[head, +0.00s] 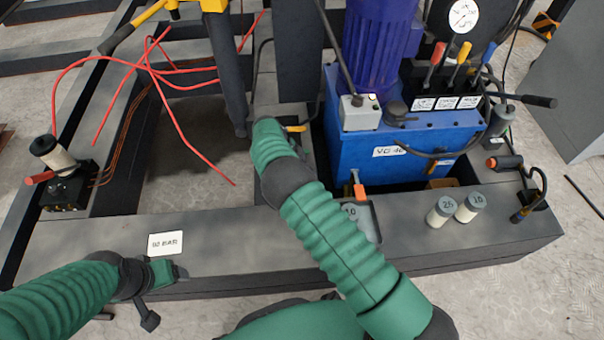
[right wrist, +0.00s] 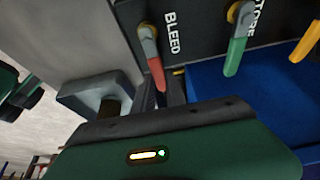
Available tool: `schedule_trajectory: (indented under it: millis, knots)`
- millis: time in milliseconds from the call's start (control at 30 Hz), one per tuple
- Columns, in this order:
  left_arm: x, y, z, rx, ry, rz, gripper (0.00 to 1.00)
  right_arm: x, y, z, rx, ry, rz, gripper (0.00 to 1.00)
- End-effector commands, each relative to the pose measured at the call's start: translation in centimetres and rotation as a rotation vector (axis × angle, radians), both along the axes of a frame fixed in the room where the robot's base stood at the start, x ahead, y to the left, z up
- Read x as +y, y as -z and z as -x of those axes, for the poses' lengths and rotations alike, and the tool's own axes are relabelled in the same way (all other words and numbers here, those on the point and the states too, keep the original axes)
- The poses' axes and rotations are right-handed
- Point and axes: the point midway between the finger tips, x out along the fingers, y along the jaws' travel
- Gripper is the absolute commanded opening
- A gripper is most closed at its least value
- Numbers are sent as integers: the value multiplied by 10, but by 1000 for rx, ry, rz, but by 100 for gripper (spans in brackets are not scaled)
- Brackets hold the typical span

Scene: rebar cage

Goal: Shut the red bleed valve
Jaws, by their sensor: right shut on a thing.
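The red bleed valve handle (right wrist: 154,66) hangs down from a dark panel marked BLEED in the right wrist view. It has a grey upper part and its lower end reaches the dark parts at the front of my right gripper (right wrist: 168,92), which is shut on it. In the head view my right gripper (head: 268,130) is beside the frame, left of the blue power unit, and the arm hides the bleed valve. My left gripper (head: 165,276) is low at the left, by the beam's front edge under a white BAR label (head: 165,243). Its jaw opening is unclear.
A green lever (right wrist: 237,52) and a yellow lever (right wrist: 307,40) sit right of the bleed handle. The blue power unit (head: 355,155) carries a gauge (head: 463,16) and several levers. Red hoses (head: 160,75) lie at left. Two cylinders (head: 441,211) stand on the beam.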

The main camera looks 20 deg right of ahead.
Motion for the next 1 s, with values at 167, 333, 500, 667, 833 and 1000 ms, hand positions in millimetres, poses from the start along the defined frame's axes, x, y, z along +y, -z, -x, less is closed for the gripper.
schedule_trajectory:
  millis: [167,333,500,667,833,1000]
  knots:
    - [0,0,0,0,0,0,75,3,1,0,-2,0,-7,28]
    - [0,0,0,0,0,0,75,2,0,0,-1,0,-4,38]
    - [0,0,0,0,0,0,75,1,0,0,-1,0,-3,38]
    - [0,-8,0,0,0,0,75,6,-15,-2,-1,-1,-3,38]
    - [0,-28,0,0,0,0,75,22,-58,-7,-4,-2,-2,38]
    - [0,-47,0,0,0,0,75,41,-105,-14,-4,-2,-3,38]
